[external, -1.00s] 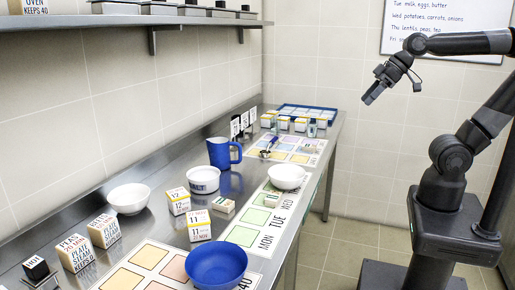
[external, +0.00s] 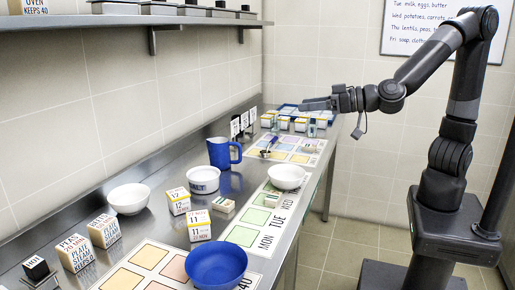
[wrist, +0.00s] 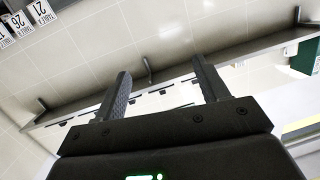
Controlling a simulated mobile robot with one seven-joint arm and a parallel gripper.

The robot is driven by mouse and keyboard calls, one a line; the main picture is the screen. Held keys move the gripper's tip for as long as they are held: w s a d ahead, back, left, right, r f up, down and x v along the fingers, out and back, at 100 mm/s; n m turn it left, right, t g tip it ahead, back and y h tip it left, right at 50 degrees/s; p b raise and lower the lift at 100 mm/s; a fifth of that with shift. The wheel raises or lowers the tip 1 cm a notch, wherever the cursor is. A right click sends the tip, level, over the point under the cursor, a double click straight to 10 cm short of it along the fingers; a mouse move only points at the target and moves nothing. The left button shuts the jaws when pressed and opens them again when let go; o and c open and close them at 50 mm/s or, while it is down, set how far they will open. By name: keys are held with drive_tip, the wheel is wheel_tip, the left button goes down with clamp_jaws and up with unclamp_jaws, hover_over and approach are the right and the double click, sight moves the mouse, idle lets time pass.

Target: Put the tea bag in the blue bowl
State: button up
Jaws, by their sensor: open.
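The blue bowl (external: 216,266) stands at the near end of the steel counter in the external view, partly over a mat of coloured squares. I cannot make out a tea bag for certain. A small flat pale packet (external: 224,205) lies mid-counter beside yellow-topped boxes, and another small one (external: 272,200) lies on the weekday mat; either could be it. My gripper (external: 316,103) is raised above the far end of the counter, pointing left, well away from the bowl. In the wrist view its two fingers (wrist: 164,87) are apart with nothing between them.
White bowls (external: 129,199) (external: 287,177) and a blue jug (external: 223,153) stand on the counter. A blue tray (external: 291,107) is at the far end. A wall shelf (external: 110,20) runs above left.

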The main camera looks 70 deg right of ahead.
drive_tip(key=s+f+h, duration=0.1)
drive_tip(key=f+h, duration=0.1)
approach(280, 197)
drive_tip(key=shift+w, duration=0.6)
drive_tip(key=shift+w+d+f, duration=0.1)
drive_tip(key=shift+w+f, duration=0.1)
drive_tip(key=w, duration=0.3)
drive_tip(key=w+f, duration=0.1)
drive_tip(key=w, duration=0.3)
drive_tip(key=w+f, duration=0.1)
drive_tip(key=w, duration=0.2)
drive_tip(key=shift+w+a, duration=0.15)
drive_tip(key=shift+a, duration=0.05)
drive_tip(key=shift+r, duration=0.1)
drive_tip(key=shift+c, duration=0.6)
drive_tip(key=c, duration=0.7)
